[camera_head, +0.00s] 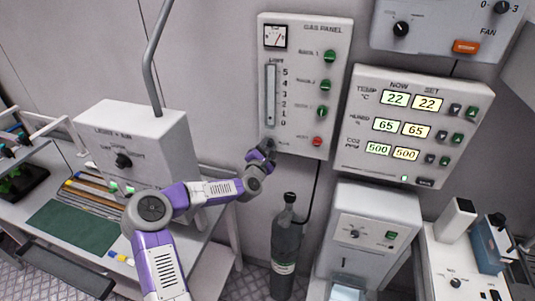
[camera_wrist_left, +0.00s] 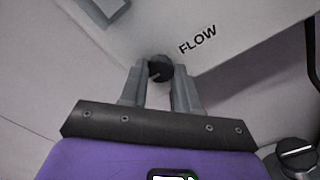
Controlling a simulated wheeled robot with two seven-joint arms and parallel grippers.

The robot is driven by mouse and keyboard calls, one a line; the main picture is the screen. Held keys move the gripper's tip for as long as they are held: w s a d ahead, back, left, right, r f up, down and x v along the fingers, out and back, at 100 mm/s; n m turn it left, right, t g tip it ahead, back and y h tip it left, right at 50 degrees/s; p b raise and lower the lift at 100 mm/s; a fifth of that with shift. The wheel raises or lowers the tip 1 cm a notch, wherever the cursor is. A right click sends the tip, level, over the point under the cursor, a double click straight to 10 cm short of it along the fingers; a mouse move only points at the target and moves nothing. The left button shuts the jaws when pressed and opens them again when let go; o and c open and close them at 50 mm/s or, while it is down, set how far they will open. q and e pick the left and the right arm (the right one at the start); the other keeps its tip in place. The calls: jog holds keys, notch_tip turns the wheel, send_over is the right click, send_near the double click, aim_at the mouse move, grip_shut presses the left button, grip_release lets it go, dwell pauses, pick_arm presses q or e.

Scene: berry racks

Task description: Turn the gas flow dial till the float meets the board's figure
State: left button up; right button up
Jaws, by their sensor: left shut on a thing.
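The gas panel (camera_head: 335,60) hangs on the wall, with an upright flow tube (camera_head: 270,95) beside a scale marked 0 to 5. The float is too small to make out. My left gripper (camera_head: 263,150) is at the panel's lower left corner and hides the dial there in the head view. In the left wrist view, the black flow dial (camera_wrist_left: 160,68) sits beside the word FLOW. My left gripper (camera_wrist_left: 160,85) is shut on this dial, one finger on each side. No board with a written figure for the float can be made out.
A display panel (camera_head: 480,95) to the right shows temperature, humidity and CO2 readings. A dark gas cylinder (camera_head: 286,250) stands below the gas panel. A white box with a knob (camera_head: 150,135) is on the left bench. A grey cabinet (camera_head: 375,215) stands at lower right.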

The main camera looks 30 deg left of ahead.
pick_arm(q)
jog(key=m+b, duration=0.8)
jog(key=m, duration=0.1)
jog(key=shift+f+b, duration=0.1)
jog(key=shift+b, duration=0.2)
jog(key=m+b, duration=0.2)
jog(key=m, duration=0.1)
jog(key=shift+m+b, duration=0.4)
jog(key=m+b, duration=0.2)
jog(key=m, duration=0.1)
jog(key=shift+m, duration=0.3)
jog(key=m+b, duration=0.1)
jog(key=m, duration=0.2)
jog(key=shift+m+b, duration=0.3)
jog(key=m, duration=0.2)
jog(key=m+b, duration=0.1)
jog(key=m, duration=0.1)
jog(key=shift+d+r+m, duration=0.1)
jog(key=shift+r+m, duration=0.1)
jog(key=shift+m, duration=0.1)
jog(key=m+b, duration=0.1)
jog(key=m, duration=0.3)
jog(key=shift+m+b, duration=0.3)
jog(key=shift+m, duration=2.2)
